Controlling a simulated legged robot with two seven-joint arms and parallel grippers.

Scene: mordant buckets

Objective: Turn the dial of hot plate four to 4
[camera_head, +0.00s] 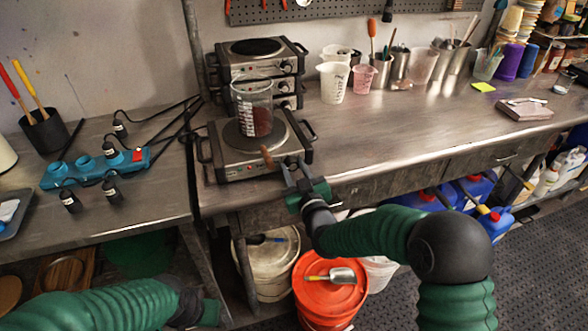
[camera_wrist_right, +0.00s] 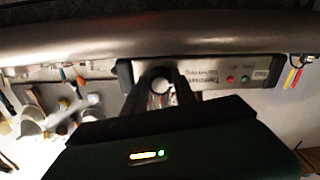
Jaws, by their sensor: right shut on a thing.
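A steel hot plate (camera_head: 235,172) stands at the front left of the bench, with a glass beaker of dark red contents (camera_head: 253,108) on its burner. My right gripper (camera_head: 289,165) is at the right end of its front panel. In the right wrist view, the right gripper's fingers (camera_wrist_right: 160,90) are shut on either side of a round dial (camera_wrist_right: 160,84). The panel (camera_wrist_right: 210,76) shows upside down there, with a red and a green spot. The dial's setting and the plate's number are not readable. My left gripper (camera_head: 207,312) is low at the left; its fingers do not show clearly.
More hot plates (camera_head: 262,68) are stacked behind. A blue power strip (camera_head: 95,167) with black plugs and cables lies on the left table. Cups and tool holders (camera_head: 335,82) stand at the back. An orange-lidded bucket (camera_head: 330,290) is below. The bench middle (camera_head: 420,125) is clear.

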